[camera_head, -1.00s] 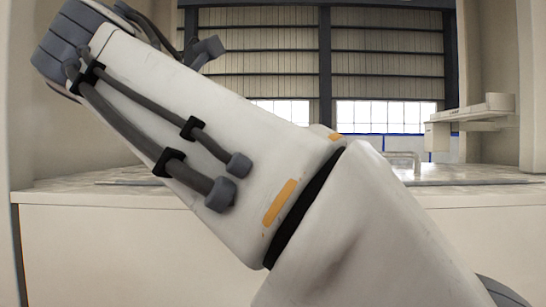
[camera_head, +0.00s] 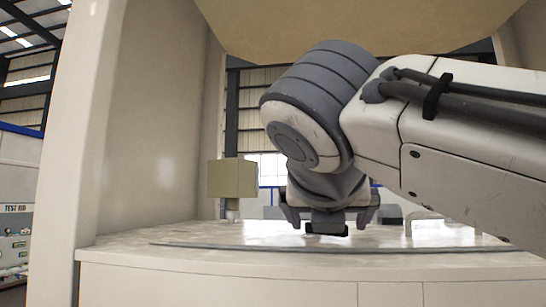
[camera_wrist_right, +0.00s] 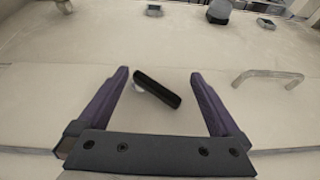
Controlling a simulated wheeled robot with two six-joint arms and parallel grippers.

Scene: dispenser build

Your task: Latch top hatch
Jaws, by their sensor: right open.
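My right gripper (camera_head: 328,222) hangs pointing down over the pale top surface in the head view, at the end of my arm from the right. In the right wrist view my right gripper (camera_wrist_right: 159,74) is open, its two purple fingers apart. A short black bar-like latch (camera_wrist_right: 157,88) with a small light pivot lies tilted between the fingers, apparently beyond them; I see no contact. The pale panel (camera_wrist_right: 60,95) around it appears to be the hatch area, but its edges are unclear. The latch is not clear in the head view. My left gripper is not in view.
A metal bar handle (camera_wrist_right: 267,76) stands right of the latch. Small dark fittings (camera_wrist_right: 154,10) lie farther back. A beige box on a post (camera_head: 232,178) stands at the back left. A beige panel (camera_head: 360,25) overhangs the top, and an upright wall (camera_head: 145,120) bounds the left.

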